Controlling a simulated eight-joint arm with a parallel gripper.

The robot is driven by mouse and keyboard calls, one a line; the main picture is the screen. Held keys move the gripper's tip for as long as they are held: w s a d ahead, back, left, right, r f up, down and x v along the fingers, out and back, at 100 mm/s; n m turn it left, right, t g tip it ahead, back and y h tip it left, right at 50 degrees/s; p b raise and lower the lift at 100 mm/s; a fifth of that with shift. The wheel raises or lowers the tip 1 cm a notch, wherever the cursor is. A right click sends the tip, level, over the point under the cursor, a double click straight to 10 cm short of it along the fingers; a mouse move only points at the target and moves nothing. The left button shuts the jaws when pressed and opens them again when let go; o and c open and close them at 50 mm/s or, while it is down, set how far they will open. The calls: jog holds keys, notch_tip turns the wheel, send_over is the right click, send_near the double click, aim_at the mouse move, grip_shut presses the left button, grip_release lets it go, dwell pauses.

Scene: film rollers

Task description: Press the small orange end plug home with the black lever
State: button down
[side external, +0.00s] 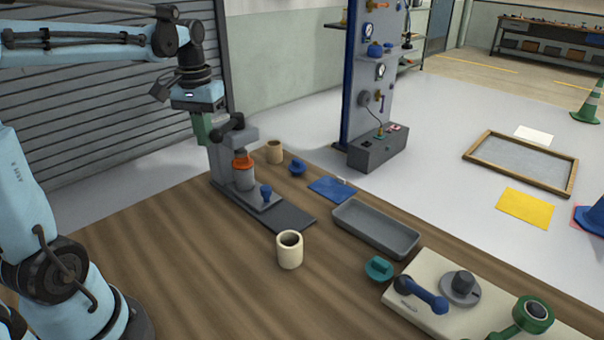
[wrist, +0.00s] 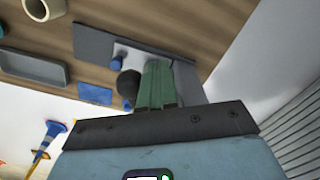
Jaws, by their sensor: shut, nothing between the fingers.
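A small grey press (side external: 217,166) stands near the back edge of the wooden table. Its black lever (side external: 231,126) sits at the top, and its dark rounded end also shows in the wrist view (wrist: 128,84). The orange end plug (side external: 242,161) sits on top of an upright grey roller (side external: 244,179) under the press head; whether it is fully seated I cannot tell. In the wrist view the plug is hidden. My gripper (side external: 203,141), with green fingers, is shut and empty, pointing down just left of the lever. In the wrist view its fingers (wrist: 158,68) are beside the lever end; contact is unclear.
A blue knob (side external: 266,194) stands on the press base. The front-left table is clear.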

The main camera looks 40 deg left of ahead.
jog(key=shift+d, duration=0.1)
notch_tip(320, 180, up, 7)
jog(key=shift+s, duration=0.3)
dwell(1.5)
jog(key=s+d+f+m+t, duration=0.1)
jog(key=d+f+m+t, duration=0.2)
jog(key=d+f, duration=0.2)
jog(key=s+d+f+m+t, duration=0.2)
jog(key=d+f, duration=0.4)
jog(key=d, duration=0.5)
jog(key=shift+d+f+m+t, duration=0.2)
jog(key=shift+m+t, duration=0.3)
jog(key=shift+t, duration=0.6)
